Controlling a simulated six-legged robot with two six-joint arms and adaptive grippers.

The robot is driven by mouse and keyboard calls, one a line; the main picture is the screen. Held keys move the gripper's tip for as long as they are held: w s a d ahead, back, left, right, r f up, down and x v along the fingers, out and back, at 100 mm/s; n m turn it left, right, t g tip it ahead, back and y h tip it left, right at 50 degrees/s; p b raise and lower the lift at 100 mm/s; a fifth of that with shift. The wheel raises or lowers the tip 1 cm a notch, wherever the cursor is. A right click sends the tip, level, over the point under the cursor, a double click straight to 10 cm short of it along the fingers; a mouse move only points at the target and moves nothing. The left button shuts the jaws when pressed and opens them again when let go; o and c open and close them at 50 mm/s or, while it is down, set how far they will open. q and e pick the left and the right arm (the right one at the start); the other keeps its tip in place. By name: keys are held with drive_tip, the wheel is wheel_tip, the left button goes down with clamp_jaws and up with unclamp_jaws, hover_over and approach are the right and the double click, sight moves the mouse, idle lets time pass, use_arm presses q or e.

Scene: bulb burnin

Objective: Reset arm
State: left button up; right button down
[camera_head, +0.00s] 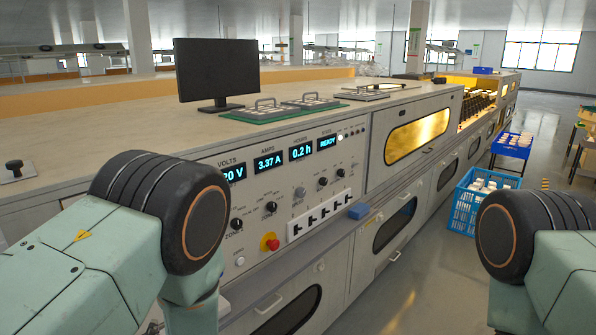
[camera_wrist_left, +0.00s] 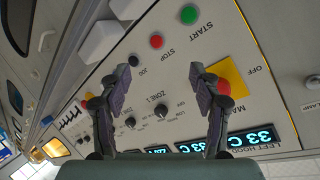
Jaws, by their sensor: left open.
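In the head view my left arm comes in from the left and my right arm shows at the right edge; neither gripper shows there. In the left wrist view my left gripper (camera_wrist_left: 160,74) is open and empty, its two dark fingers apart in front of a control panel (camera_wrist_left: 170,72). Between and beyond the fingers are a red stop button (camera_wrist_left: 156,41), a green start button (camera_wrist_left: 194,14) and zone knobs (camera_wrist_left: 161,107). A red knob on a yellow plate (camera_wrist_left: 229,75) is just right of the right finger. Whether the fingers touch the panel I cannot tell.
The long machine (camera_head: 401,235) runs into the distance, its display (camera_head: 327,143) reading READY. A monitor (camera_head: 217,72) and flat trays (camera_head: 265,110) stand on top. A blue crate (camera_head: 466,210) with white items is on the floor near my right arm. Open floor lies beyond.

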use_arm(q)
drive_tip(key=s+d+f+g+h, duration=0.2)
drive_tip(key=s+f+g+h, duration=0.3)
drive_tip(key=s+f, duration=0.75)
drive_tip(key=s+d+f+g+h+b, duration=0.1)
drive_tip(key=s+g, duration=0.2)
drive_tip(key=s, duration=0.7)
drive_tip(key=s+d+f+g+h+b, duration=0.1)
drive_tip(key=s+g+h, duration=0.1)
drive_tip(key=s, duration=0.9)
drive_tip(key=shift+s+n+g, duration=0.2)
drive_tip(key=shift+n+g, duration=0.1)
drive_tip(key=shift+g, duration=0.4)
drive_tip(key=shift+d, duration=0.15)
